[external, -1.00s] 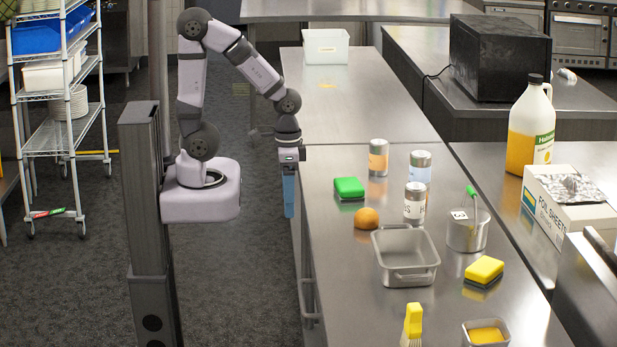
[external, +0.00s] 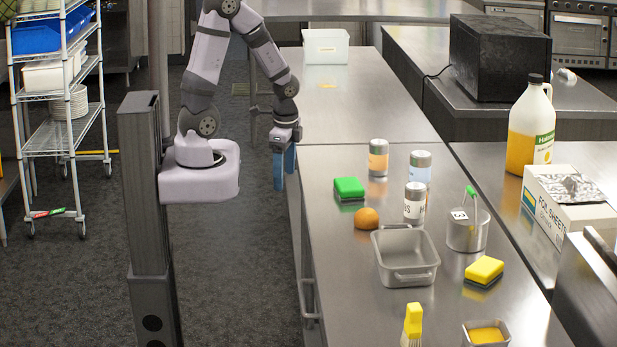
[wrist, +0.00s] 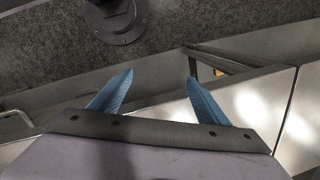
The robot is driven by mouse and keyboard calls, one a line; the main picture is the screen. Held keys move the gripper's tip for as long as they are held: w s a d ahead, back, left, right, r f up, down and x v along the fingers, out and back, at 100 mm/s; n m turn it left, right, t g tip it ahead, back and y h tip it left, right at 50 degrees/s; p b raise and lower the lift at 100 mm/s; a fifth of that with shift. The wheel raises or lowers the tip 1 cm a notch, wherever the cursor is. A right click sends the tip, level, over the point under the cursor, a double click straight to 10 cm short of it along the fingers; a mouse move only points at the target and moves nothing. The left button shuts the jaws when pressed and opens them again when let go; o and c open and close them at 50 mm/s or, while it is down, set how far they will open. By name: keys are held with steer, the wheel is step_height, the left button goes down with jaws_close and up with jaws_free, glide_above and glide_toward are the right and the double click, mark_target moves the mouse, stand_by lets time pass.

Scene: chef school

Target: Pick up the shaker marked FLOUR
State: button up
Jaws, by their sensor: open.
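Three shakers with metal lids stand upright on the steel counter in the external view: one with an orange band (external: 378,158), one with a light blue band (external: 420,172), and one with a white label and dark letters (external: 414,203). I cannot read FLOUR on any of them. The white-labelled shaker partly covers the lower part of the light blue one. My gripper (external: 285,172) is open and empty, pointing down at the counter's left edge, left of the shakers. Its blue fingers (wrist: 150,95) show apart with nothing between them in the wrist view, where no shaker is seen.
Near the shakers are a green sponge (external: 349,189), an orange (external: 366,218), a metal pan (external: 405,274), a metal pot (external: 467,232) and a yellow sponge (external: 484,271). A white bin (external: 326,47) stands at the back.

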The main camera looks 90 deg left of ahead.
steer(key=s+a+m+p, duration=0.2)
steer(key=s+a+p, duration=0.1)
steer(key=a, duration=0.4)
steer(key=w+r+n+t+p, duration=0.1)
steer(key=w+r+n, duration=0.1)
steer(key=w, duration=0.2)
steer(key=w+d+r+n+t+p, duration=0.1)
steer(key=w+r+n+t, duration=0.1)
steer(key=w, duration=0.3)
steer(key=w+d+r+n+t+y+p, duration=0.1)
steer(key=w+r+n+t, duration=0.1)
steer(key=w+r, duration=0.1)
steer(key=shift+w+r, duration=0.1)
steer(key=shift+w, duration=0.75)
steer(key=w+d+r+n+t, duration=0.5)
steer(key=w+r+n, duration=0.15)
steer(key=w, duration=0.35)
steer(key=m+t+b, duration=0.4)
steer(key=b, duration=0.9)
glide_toward(421, 162)
steer(key=shift+n, duration=0.25)
steer(key=a, duration=0.1)
steer(key=w+a+f, duration=0.1)
steer(key=w+a, duration=0.1)
steer(key=a, duration=0.1)
steer(key=shift+w+f, duration=0.25)
steer(key=shift+f, duration=0.15)
steer(key=shift+w+d, duration=0.35)
steer(key=shift+w+f, duration=0.1)
